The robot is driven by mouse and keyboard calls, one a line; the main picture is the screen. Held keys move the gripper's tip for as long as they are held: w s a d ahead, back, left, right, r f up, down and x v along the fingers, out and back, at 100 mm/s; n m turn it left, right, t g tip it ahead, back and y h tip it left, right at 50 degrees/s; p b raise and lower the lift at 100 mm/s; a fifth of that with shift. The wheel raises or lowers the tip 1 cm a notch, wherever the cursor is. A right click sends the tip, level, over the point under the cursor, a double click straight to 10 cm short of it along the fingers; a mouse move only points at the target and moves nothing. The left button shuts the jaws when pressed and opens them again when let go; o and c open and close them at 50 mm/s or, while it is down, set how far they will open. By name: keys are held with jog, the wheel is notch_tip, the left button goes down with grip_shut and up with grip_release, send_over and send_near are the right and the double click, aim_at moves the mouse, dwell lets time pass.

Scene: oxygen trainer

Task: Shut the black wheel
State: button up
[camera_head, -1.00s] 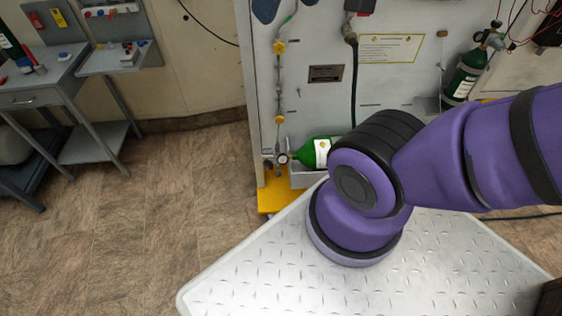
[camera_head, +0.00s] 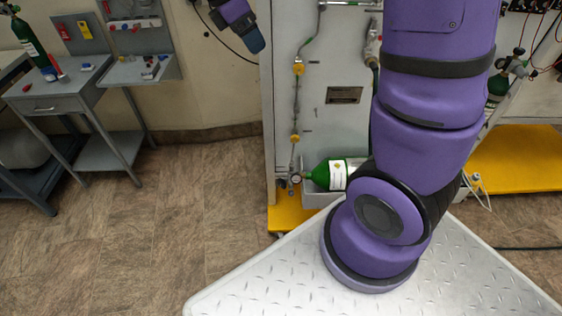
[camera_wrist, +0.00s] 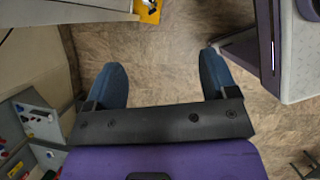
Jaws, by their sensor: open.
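I cannot make out the black wheel in either view. The trainer panel (camera_head: 345,125) stands upright in the middle of the head view, with thin pipes and yellow fittings on its left side. My arm covers much of its right part. My gripper (camera_head: 255,38) shows at the top of the head view, left of the panel and apart from it. In the wrist view my gripper (camera_wrist: 160,60) has its two blue fingers wide apart, with only brown floor between them.
A green cylinder (camera_head: 338,174) lies at the panel's foot by a small gauge (camera_head: 296,178), above a yellow base (camera_head: 288,216). A grey workbench (camera_head: 55,100) with small items stands at the left. The floor (camera_head: 165,220) between is clear.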

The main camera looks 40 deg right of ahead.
jog(key=w+a+f+n+g+h, duration=0.1)
jog(key=w+f+n+h, duration=0.1)
jog(key=w+f+n, duration=0.45)
jog(key=w+f+n+g+h, duration=0.1)
jog(key=w+f+n+h, duration=0.15)
jog(key=f, duration=0.65)
jog(key=n+t+h, duration=0.6)
jog(key=n+h, duration=0.3)
jog(key=n, duration=1.9)
send_near(281, 184)
jog(key=shift+y, duration=0.25)
jog(key=d, duration=0.3)
jog(key=w+d, duration=0.1)
jog(key=d, duration=0.6)
jog(key=shift+w, duration=0.35)
jog(key=shift+c, duration=0.2)
jog(key=c, duration=0.9)
